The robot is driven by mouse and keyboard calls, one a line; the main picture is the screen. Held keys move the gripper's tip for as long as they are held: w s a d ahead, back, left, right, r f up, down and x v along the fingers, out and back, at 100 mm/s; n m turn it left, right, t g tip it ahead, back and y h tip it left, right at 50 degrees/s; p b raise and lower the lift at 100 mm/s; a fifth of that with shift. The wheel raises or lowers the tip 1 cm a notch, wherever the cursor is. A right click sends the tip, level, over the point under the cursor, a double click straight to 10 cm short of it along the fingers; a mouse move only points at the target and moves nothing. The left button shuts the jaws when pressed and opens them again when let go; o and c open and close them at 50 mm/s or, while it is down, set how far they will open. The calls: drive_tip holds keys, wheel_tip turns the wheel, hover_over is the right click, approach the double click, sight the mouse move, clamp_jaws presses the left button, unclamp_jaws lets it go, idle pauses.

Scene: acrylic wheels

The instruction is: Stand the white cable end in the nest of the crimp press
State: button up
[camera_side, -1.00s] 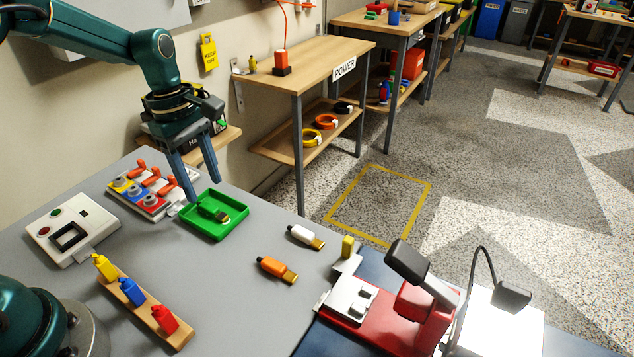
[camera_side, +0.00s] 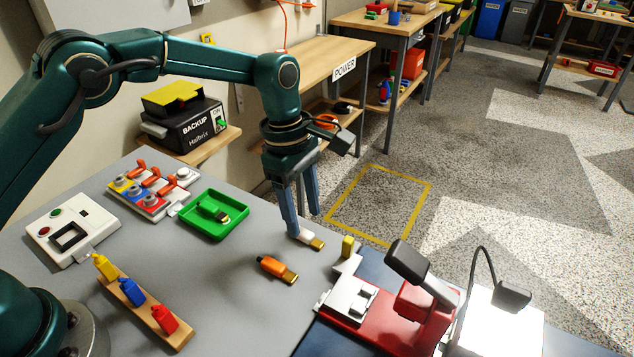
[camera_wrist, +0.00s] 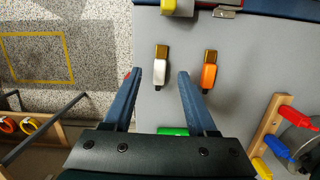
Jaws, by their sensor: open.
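The white cable end (camera_side: 312,238) lies on the grey table, its brass tip pointing right in the side view. In the wrist view the white cable end (camera_wrist: 161,66) lies ahead of and between my open fingers. My gripper (camera_side: 304,226) is open and empty, pointing down over it; the fingers partly hide its body in the side view. I cannot tell whether they touch it. It also shows in the wrist view (camera_wrist: 160,85). The red crimp press (camera_side: 400,315) stands at the front right; its pale nest block (camera_side: 350,298) is at its left end.
An orange cable end (camera_side: 277,269) lies close by, left of the press. A green tray (camera_side: 215,215) holds a green cable end. A yellow block (camera_side: 347,246) stands beside the press. Colored bottles (camera_side: 133,292) stand in a wooden rack. The table between tray and rack is clear.

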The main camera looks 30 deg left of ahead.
sight(307, 233)
drive_tip(key=shift+d+f, duration=0.2)
drive_tip(key=shift+f, duration=1.55)
clamp_jaws()
drive_tip(key=shift+r, duration=0.1)
